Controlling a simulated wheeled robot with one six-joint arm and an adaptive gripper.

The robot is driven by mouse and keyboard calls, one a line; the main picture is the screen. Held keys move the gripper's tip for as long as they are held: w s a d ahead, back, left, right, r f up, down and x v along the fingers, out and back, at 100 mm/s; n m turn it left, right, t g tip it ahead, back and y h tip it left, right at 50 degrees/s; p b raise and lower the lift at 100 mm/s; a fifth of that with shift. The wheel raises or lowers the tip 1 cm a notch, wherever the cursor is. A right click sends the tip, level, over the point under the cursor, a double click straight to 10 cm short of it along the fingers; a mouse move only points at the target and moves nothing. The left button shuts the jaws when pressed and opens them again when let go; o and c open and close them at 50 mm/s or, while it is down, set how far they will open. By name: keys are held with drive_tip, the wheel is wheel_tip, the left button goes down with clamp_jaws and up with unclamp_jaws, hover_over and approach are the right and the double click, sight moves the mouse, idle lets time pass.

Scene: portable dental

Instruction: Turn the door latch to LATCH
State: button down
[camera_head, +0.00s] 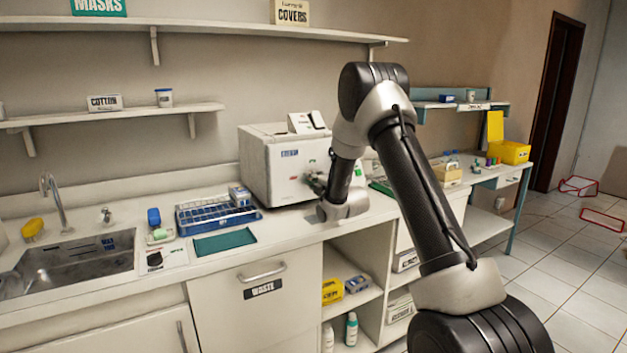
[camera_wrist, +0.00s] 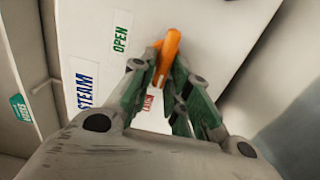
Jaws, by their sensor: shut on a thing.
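The white steam autoclave (camera_head: 283,163) stands on the counter against the wall, with its door facing the room. In the wrist view its front panel (camera_wrist: 215,35) carries a blue STEAM label, a green OPEN label (camera_wrist: 121,38) and a small red label partly covered by my fingers. The orange door latch (camera_wrist: 167,57) sticks out between my fingertips. My gripper (camera_wrist: 163,82) is shut on the latch, with a finger on each side. In the head view my gripper (camera_head: 316,184) is at the door's right side, small and partly hidden by my arm.
A blue rack (camera_head: 215,214) and a green mat (camera_head: 225,242) lie on the counter left of the autoclave. The sink (camera_head: 75,262) is farther left. A shelf (camera_head: 200,25) runs above. Open shelves with boxes and bottles are below the counter.

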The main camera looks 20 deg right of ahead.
drive_tip(key=shift+w+a+r, duration=0.15)
drive_tip(key=shift+r, duration=0.1)
drive_tip(key=c, duration=1.5)
unclamp_jaws()
drive_tip(key=shift+w+f, duration=0.1)
drive_tip(key=s+d, duration=0.2)
drive_tip(key=s, duration=1)
drive_tip(key=shift+f, duration=0.15)
